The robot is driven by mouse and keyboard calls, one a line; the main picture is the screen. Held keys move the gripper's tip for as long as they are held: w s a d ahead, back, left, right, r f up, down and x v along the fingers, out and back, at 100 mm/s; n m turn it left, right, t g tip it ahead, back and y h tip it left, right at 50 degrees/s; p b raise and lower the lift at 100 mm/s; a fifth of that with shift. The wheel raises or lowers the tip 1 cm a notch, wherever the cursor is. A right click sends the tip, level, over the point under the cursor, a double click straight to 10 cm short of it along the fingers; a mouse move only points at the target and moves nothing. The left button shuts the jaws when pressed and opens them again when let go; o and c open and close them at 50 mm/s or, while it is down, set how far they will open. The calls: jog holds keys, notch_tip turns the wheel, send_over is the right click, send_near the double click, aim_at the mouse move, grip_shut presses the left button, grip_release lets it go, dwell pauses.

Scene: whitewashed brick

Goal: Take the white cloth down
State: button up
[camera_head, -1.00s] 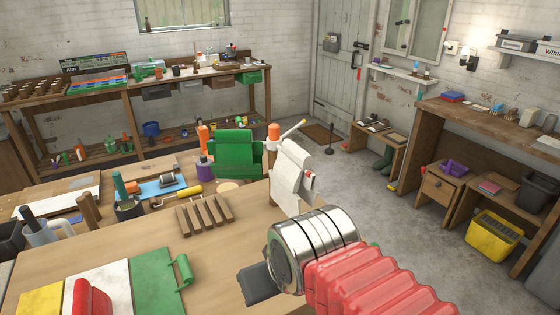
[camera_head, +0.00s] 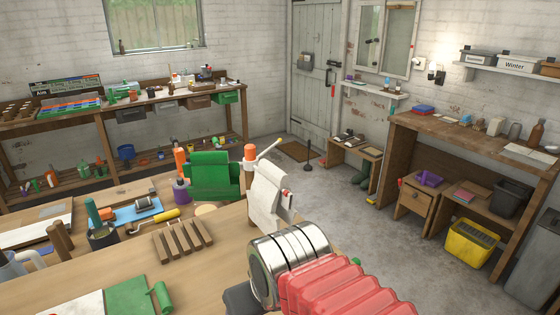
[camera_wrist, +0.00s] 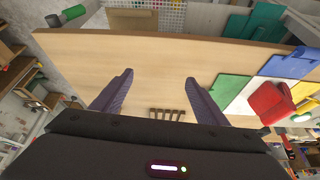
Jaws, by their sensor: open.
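The white cloth (camera_head: 267,203) hangs from a pale bar with an orange-topped post (camera_head: 250,155), at the far right end of the wooden workbench in the head view. A small red and white piece shows at its right side. My gripper (camera_wrist: 158,88) is open and empty in the wrist view, its two dark fingers spread over bare bench top. In the head view my wrist and red sleeve stand in front of the bench, nearer than the cloth, and hide the fingers. I cannot make out the cloth in the wrist view.
A slatted wooden rack (camera_head: 183,241), a yellow-handled roller (camera_head: 160,219) and coloured mats (camera_head: 130,297) lie on the bench. Open concrete floor (camera_head: 330,205) lies right of the cloth.

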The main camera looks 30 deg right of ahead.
jog(key=shift+o, duration=0.8)
jog(key=w+d+r+m+g, duration=0.1)
jog(key=w+d+r+m, duration=0.1)
jog(key=w+d, duration=0.5)
jog(key=shift+w+d+r, duration=0.35)
jog(key=shift+w+r, duration=0.45)
jog(key=shift+w, duration=0.25)
send_near(269, 184)
jog(key=f, duration=0.2)
jog(key=s+d+f, duration=0.1)
jog(key=f, duration=0.1)
jog(key=s+d+f, duration=0.1)
jog(key=f, duration=0.1)
jog(key=shift+s+f, duration=0.15)
jog(key=shift+n+y, duration=0.3)
jog(key=shift+n, duration=0.1)
jog(key=w+d+r, duration=0.2)
jog(key=w+r, duration=0.1)
jog(key=shift+d+r, duration=0.15)
jog(key=shift+r, duration=0.15)
jog(key=shift+n+t, duration=0.3)
jog(key=shift+n, duration=0.6)
jog(key=r, duration=0.2)
jog(key=a+r, duration=0.1)
jog(key=r, duration=0.1)
jog(key=shift+w, duration=0.35)
jog(key=shift+s+a+f+n+y, duration=0.1)
jog(key=shift+s+a+n+y, duration=0.05)
jog(key=shift+n+y, duration=0.15)
jog(key=x, duration=1.4)
